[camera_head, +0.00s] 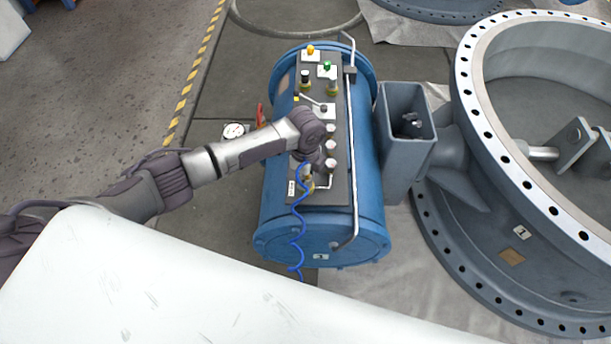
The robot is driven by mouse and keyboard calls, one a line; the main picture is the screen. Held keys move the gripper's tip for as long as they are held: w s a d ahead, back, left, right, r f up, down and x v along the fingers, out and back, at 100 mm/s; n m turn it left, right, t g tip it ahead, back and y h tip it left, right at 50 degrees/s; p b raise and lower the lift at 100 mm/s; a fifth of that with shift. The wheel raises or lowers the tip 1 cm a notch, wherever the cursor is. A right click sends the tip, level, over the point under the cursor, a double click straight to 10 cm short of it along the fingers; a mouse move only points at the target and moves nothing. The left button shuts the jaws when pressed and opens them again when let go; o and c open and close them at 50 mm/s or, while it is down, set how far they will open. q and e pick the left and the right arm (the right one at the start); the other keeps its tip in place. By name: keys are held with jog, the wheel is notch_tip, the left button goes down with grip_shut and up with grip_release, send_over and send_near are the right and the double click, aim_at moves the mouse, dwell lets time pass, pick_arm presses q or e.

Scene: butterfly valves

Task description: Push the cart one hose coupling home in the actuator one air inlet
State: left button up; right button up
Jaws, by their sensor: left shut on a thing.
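The actuator (277,205) is a blue cylinder lying in the middle of the camera_head view, with a dark panel (340,190) of fittings along its top. My left arm reaches in from the left, and my left gripper (309,172) points down over the lower part of this panel. It is shut on the hose coupling, which is mostly hidden by the gripper; a small brass-coloured piece shows just below the fingers. A blue coiled hose (298,230) hangs from there over the actuator's near end. The inlet is hidden, so I cannot tell how deep the coupling sits. My right gripper is not in view.
A large grey butterfly valve (478,120) with a bolted flange stands at the right, joined to the actuator by a grey bracket (405,150). A metal rail (351,150) runs along the panel. A round gauge (233,131) is left of the actuator.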

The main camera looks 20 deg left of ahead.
pick_arm(q)
jog(key=o, duration=1.6)
jog(key=shift+o, duration=0.2)
jog(key=shift+r+p, duration=3.75)
jog(key=shift+p, duration=0.15)
